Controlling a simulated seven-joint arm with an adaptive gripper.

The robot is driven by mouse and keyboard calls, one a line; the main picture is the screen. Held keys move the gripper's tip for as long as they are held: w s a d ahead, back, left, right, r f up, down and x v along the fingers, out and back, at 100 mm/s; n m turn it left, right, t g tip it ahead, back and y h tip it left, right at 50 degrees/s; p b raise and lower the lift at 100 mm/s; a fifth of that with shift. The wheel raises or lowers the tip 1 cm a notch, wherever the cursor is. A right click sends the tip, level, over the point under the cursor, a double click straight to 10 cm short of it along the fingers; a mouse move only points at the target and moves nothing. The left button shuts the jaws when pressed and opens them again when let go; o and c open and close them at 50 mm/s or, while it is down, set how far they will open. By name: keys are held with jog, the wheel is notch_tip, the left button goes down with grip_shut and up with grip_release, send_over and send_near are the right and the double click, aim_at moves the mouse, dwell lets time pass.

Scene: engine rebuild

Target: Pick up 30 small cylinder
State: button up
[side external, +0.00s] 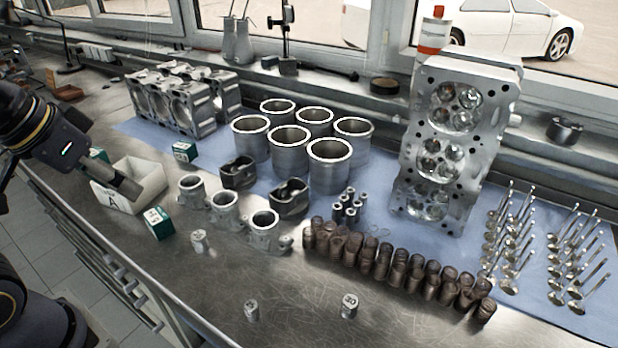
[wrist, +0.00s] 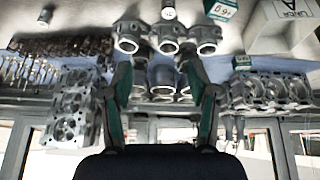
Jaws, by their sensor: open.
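The small cylinder marked 30 (side external: 349,306) stands upright on the bare metal bench at the front. A similar small cylinder (side external: 251,309) stands to its left, its mark too small to read surely. A third (side external: 200,241) stands farther back, by the pale ringed castings. In the wrist view a small cylinder (wrist: 168,12) shows at the top, and another (wrist: 45,15) at the upper left; I cannot read which is 30. My gripper (side external: 127,188) is at the left over the white tray, far from the 30 cylinder. In the wrist view my gripper (wrist: 161,78) is open, with nothing between its fingers.
The white tray marked A (side external: 150,172) and green boxes (side external: 158,223) are near my gripper. Ringed castings (side external: 224,207) and a row of brown parts (side external: 385,262) stand behind the 30 cylinder. The bench around it is clear.

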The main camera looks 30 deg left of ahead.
jog(key=w+d+r+n, duration=0.3)
jog(key=w+d+r, duration=0.2)
jog(key=w+r, duration=0.35)
jog(key=m+g, duration=0.3)
jog(key=g, duration=0.2)
send_over(351, 301)
jog(key=f, duration=2.6)
jog(key=shift+w+d, duration=0.2)
jog(key=shift+w, duration=0.1)
jog(key=shift+s+a+f, duration=0.15)
jog(key=shift+f, duration=1.4)
jog(key=shift+s+a+f, duration=0.1)
jog(key=shift+s+f, duration=0.05)
jog(key=shift+f, duration=1.35)
jog(key=shift+r, duration=0.1)
grip_shut()
